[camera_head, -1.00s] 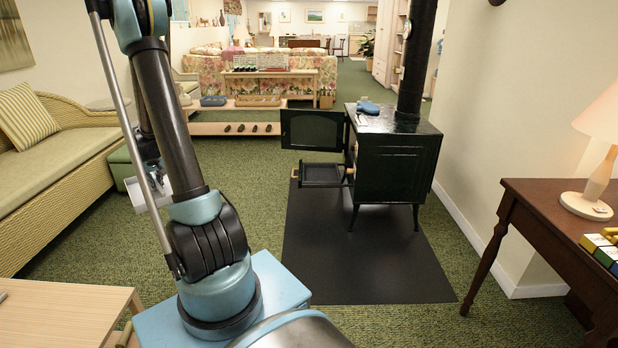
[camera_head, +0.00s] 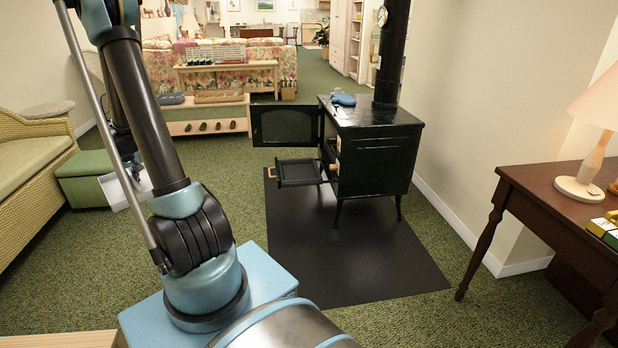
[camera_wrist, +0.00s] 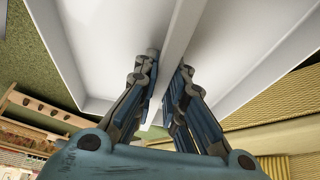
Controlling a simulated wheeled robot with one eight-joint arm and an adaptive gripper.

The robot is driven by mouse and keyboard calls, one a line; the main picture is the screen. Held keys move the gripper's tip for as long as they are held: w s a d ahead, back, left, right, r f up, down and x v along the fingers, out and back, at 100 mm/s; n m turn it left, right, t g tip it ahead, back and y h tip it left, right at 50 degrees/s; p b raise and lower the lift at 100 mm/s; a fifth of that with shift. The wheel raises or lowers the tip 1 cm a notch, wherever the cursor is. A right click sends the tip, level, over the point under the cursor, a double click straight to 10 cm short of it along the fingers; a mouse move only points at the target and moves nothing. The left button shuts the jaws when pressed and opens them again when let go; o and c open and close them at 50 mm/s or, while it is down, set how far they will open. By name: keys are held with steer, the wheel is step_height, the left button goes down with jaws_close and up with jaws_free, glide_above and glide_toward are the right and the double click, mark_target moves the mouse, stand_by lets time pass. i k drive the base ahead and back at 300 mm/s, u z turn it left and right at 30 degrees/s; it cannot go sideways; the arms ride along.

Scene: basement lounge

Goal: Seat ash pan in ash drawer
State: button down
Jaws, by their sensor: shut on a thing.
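The ash pan is a pale grey-white tray with a raised bar across its middle; it fills much of the wrist view (camera_wrist: 95,50). My gripper (camera_wrist: 166,88) is shut on that bar, one finger on each side. In the head view the pan (camera_head: 122,192) shows partly behind my arm at the left, held above the carpet, well left of the stove. The ash drawer (camera_head: 300,173) is a black tray with a light handle, pulled out at the left of the black stove (camera_head: 375,155). The drawer looks empty. The gripper's fingers are hidden in the head view.
The stove's door (camera_head: 286,125) stands open above the drawer. The stove is on a black floor mat (camera_head: 350,260). A wooden desk (camera_head: 530,190) stands at the right, a green ottoman (camera_head: 85,180) and wicker sofa (camera_head: 30,180) at the left. Carpet lies clear before the shelf bench (camera_head: 205,127).

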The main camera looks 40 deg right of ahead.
mark_target(299, 173)
steer(key=z, duration=2.2)
steer(key=i, duration=1.5)
